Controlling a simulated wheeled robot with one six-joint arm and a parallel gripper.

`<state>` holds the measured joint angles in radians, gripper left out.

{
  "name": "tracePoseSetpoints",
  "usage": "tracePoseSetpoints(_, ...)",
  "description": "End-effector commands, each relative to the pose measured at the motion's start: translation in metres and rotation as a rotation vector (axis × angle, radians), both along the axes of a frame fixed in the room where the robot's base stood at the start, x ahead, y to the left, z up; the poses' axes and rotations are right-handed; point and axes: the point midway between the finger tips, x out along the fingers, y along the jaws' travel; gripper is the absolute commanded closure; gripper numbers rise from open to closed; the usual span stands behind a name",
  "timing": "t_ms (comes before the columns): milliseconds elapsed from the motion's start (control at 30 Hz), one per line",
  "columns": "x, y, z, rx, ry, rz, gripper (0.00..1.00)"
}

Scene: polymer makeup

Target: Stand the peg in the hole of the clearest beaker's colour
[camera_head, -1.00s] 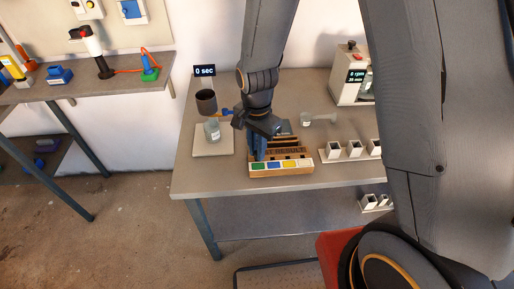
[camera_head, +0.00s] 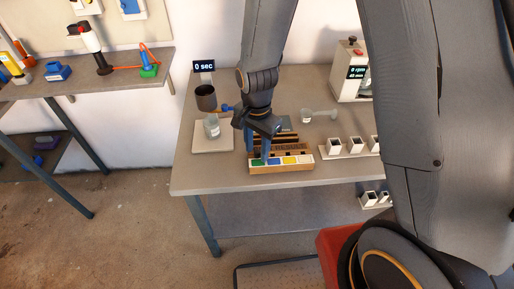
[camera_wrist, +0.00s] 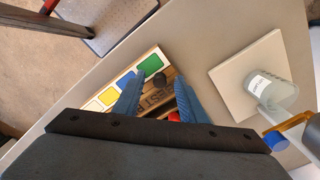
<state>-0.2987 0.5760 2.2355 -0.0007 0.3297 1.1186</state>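The wooden result block (camera_head: 298,167) has green, blue, yellow and white squares along its front edge; it also shows in the wrist view (camera_wrist: 118,106). My gripper (camera_head: 259,157) is over its green end. In the wrist view its two blue fingers (camera_wrist: 158,90) stand apart, open. A dark round piece (camera_wrist: 160,80), probably the peg, is between them behind the green square, with gaps on both sides. Its lower part and any hole under it are hidden. A clear labelled beaker (camera_head: 212,129) stands on a white pad (camera_head: 211,145) left of the block, also in the wrist view (camera_wrist: 270,90).
A dark cup (camera_head: 206,97) stands behind the pad. A clear vessel with a handle (camera_head: 319,115) is right of my gripper. White square holders (camera_head: 333,146) stand to the right, and a white machine (camera_head: 350,75) behind. The table's front left is clear.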

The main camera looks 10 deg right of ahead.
Motion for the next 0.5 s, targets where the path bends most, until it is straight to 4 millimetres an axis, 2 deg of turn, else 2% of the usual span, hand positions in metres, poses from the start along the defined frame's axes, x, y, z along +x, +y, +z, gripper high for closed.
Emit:
tracePoseSetpoints(167,0.001,0.0,0.01,0.001,-0.003,0.0,0.62)
tracePoseSetpoints(500,0.001,0.0,0.056,0.001,-0.004,0.0,0.62)
